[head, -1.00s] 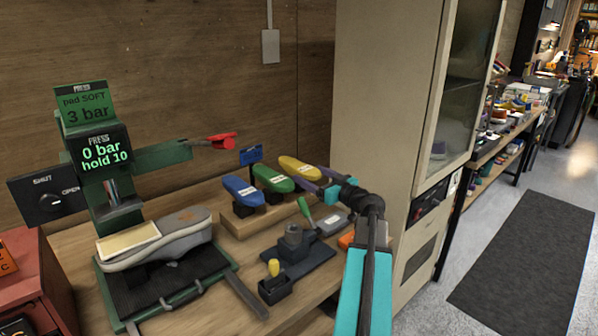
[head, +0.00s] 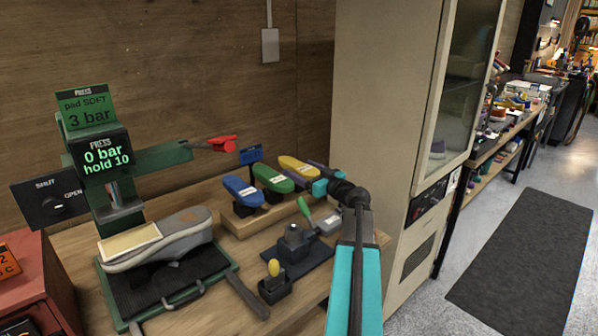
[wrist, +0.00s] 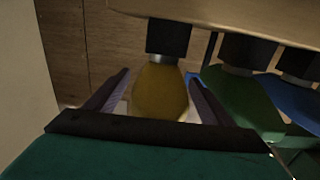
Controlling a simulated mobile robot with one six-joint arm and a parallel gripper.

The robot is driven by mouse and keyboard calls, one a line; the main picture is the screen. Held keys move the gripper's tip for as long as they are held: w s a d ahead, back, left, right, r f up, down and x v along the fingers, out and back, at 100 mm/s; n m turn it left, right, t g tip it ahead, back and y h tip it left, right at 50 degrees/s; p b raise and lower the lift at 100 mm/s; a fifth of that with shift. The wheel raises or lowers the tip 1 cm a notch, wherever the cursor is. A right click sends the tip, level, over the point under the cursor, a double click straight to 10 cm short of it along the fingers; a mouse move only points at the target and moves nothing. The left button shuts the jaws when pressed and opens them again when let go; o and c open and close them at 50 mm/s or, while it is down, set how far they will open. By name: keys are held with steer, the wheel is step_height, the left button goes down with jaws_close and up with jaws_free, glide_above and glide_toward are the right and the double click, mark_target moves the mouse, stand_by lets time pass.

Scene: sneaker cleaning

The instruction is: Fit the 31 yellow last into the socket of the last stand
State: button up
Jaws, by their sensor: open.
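The yellow last (head: 299,167) sits at the right end of a wooden rack, beside a green last (head: 272,177) and a blue last (head: 242,191). My gripper (head: 312,176) is at its right end. In the wrist view my open gripper (wrist: 159,82) has one finger on each side of the yellow last (wrist: 160,98), with slim gaps visible. The last stand (head: 292,240), a dark grey block on a dark base plate, stands on the bench in front of the rack. Its socket is too small to make out clearly.
A small dark holder with a yellow-topped item (head: 274,283) and a green-handled tool (head: 304,208) lie near the stand. A tall beige cabinet (head: 385,110) rises close on the right.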

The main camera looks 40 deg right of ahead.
steer(key=shift+c, duration=0.5)
steer(key=c, duration=1.4)
steer(key=shift+r, duration=0.15)
steer(key=shift+r+b, duration=0.5)
steer(key=shift+r, duration=4.4)
